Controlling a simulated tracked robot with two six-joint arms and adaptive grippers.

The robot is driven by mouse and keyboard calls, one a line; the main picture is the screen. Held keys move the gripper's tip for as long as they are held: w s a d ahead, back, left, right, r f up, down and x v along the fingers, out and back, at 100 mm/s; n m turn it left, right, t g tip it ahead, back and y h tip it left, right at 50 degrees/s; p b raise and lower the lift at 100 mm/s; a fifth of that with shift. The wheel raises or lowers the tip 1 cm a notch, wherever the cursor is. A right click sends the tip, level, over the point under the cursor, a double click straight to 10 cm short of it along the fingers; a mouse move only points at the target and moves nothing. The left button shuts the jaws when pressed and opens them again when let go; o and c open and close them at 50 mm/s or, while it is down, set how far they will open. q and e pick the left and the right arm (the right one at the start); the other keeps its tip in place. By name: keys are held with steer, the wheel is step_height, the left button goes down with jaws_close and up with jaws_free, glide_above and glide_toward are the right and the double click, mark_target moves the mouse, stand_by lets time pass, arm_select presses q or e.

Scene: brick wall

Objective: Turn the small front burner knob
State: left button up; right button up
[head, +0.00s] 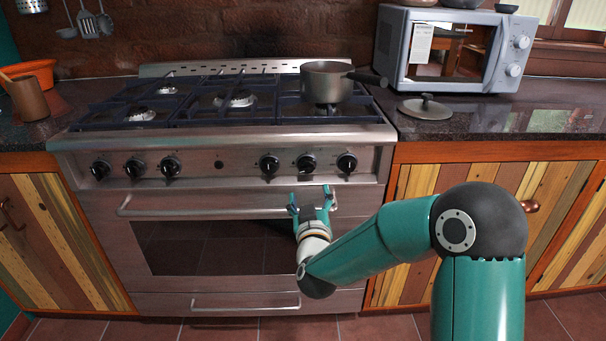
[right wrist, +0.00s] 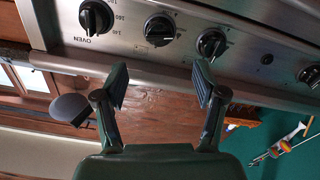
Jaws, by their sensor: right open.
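The stove's front panel carries several black knobs. The right group has a left knob (head: 269,164), a middle knob (head: 306,163) and a right knob (head: 347,163). I cannot read which one is the small front burner knob. My right gripper (head: 311,194) is open and empty, just below the middle knob and in front of the oven handle. In the right wrist view, the open fingers (right wrist: 160,80) point towards the middle knob (right wrist: 158,29), apart from it. The left knob (right wrist: 211,44) and right knob (right wrist: 95,17), near an "OVEN" label, also show. My left gripper is not in view.
The oven handle (head: 170,211) runs across the door below the knobs. A saucepan (head: 328,82) stands on the right back of the cooktop. A lid (head: 425,107) and a microwave (head: 450,48) are on the right counter. The space before the panel is free.

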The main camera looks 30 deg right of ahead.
mark_target(306, 172)
steer(key=x, duration=1.2)
steer(key=shift+a, duration=0.1)
steer(key=c, duration=1.1)
steer(key=m+b, duration=0.1)
steer(key=b, duration=0.1)
steer(key=shift+f+m+b, duration=0.35)
steer(key=shift+m, duration=0.05)
steer(key=shift+a+r+m+b, duration=0.1)
steer(key=shift+r+m+b, duration=0.1)
steer(key=shift+m+b, duration=0.3)
